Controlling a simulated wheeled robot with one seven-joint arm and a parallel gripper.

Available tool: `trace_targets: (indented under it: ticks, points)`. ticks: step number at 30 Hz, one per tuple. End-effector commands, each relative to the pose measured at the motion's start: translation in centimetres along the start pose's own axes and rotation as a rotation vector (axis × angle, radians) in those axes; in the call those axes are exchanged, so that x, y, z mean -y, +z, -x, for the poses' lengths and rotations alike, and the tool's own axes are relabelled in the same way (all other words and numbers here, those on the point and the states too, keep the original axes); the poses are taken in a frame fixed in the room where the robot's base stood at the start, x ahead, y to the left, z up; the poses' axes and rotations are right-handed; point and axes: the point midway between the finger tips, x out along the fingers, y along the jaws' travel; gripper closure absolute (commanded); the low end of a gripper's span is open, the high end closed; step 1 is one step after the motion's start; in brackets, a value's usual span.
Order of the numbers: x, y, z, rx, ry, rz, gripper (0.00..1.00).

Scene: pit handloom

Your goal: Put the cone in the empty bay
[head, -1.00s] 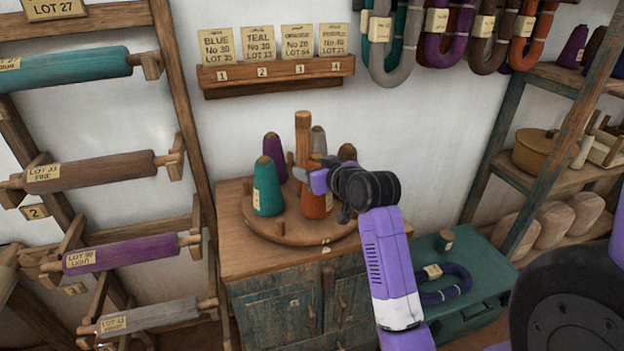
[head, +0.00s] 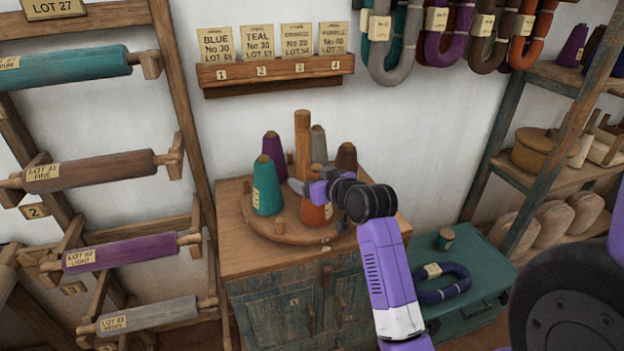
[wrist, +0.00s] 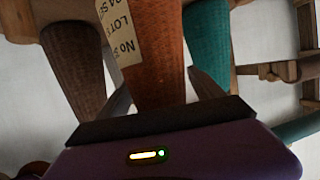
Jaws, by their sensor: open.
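The orange cone (head: 313,213) stands on the round wooden turntable (head: 283,233) at its front, partly hidden by my gripper. My gripper (head: 298,187) is open at the orange cone's upper part. In the wrist view the orange cone (wrist: 157,55), with a cream label, stands between the two grey fingers (wrist: 162,92); I cannot tell whether they touch it. A teal cone (head: 267,190), a purple cone (head: 274,157), a grey cone (head: 318,146) and a brown cone (head: 346,159) stand around the turntable's central post (head: 302,135). I cannot tell which bay is empty.
The turntable sits on a wooden cabinet (head: 285,300). A card rack (head: 275,73) hangs on the wall behind. A yarn-roll rack (head: 185,110) stands at left, a green chest (head: 470,285) and shelf (head: 560,170) at right. Yarn hanks (head: 440,40) hang above.

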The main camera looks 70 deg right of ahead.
Motion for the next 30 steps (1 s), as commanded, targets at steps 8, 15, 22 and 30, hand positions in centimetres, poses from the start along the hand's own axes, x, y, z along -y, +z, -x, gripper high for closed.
trace_targets:
  ticks: [8, 15, 22, 30]
  points:
    - [0.0, -0.1, 2.0, -0.002, 0.000, -0.001, 0.24]
    - [0.0, -0.1, 7.0, -0.002, 0.001, 0.000, 0.24]
    - [0.0, -0.2, 10.7, -0.001, 0.000, -0.001, 0.24]
    - [0.0, -0.2, 12.1, 0.000, 0.000, 0.000, 0.24]
